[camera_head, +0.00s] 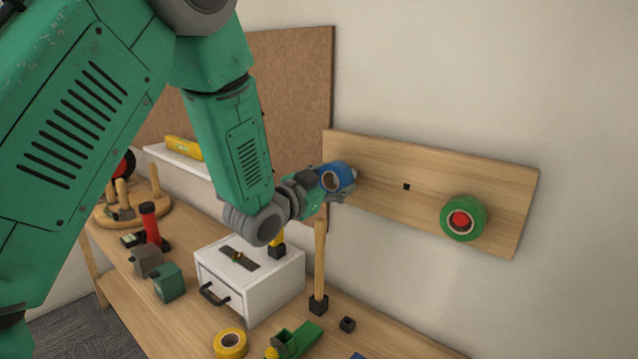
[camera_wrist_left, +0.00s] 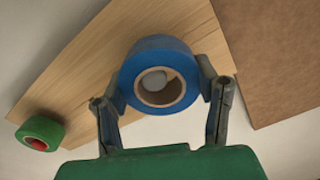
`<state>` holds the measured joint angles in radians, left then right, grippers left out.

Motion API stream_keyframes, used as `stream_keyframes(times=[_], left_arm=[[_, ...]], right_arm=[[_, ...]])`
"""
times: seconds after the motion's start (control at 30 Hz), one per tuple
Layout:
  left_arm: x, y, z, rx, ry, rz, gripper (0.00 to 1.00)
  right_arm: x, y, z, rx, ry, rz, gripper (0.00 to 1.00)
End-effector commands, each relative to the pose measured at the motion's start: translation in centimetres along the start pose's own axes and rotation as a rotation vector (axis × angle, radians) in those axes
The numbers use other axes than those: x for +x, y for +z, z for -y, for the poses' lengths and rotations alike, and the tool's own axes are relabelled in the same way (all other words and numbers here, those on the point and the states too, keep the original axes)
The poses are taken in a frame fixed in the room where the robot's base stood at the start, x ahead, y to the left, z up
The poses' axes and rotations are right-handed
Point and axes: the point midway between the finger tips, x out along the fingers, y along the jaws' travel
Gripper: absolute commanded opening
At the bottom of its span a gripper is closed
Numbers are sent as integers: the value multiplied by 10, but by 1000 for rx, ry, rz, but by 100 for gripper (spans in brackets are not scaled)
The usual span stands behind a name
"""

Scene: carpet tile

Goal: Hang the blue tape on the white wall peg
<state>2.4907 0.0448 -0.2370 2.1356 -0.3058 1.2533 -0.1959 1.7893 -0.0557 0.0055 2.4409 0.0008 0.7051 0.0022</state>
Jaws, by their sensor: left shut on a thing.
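My left gripper (camera_head: 338,188) is shut on the blue tape (camera_head: 329,172), in front of the left part of the wooden peg board (camera_head: 500,195). In the left wrist view, the fingers (camera_wrist_left: 160,82) grip the blue tape (camera_wrist_left: 160,49) on opposite outer sides. The pale round end of the white wall peg (camera_wrist_left: 154,82) shows through the tape's hole, toward its upper left. I cannot tell whether the peg is inside the hole or just behind it. In the head view the tape and gripper hide this peg. My right gripper is not in view.
A green tape (camera_head: 447,222) hangs on a red peg (camera_head: 461,219) at the board's right. A small black square (camera_head: 407,186) marks the board's middle.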

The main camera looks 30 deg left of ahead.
Motion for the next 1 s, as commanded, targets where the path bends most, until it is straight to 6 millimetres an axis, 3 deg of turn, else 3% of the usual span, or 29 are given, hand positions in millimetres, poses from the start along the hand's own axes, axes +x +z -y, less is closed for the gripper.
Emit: stream_keyframes(times=[0.5,1.0], left_arm=[[21,6,9,-10,0,-5,26],[25,-1,0,-1,2,-4,26]], right_arm=[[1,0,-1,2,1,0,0],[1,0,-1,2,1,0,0]])
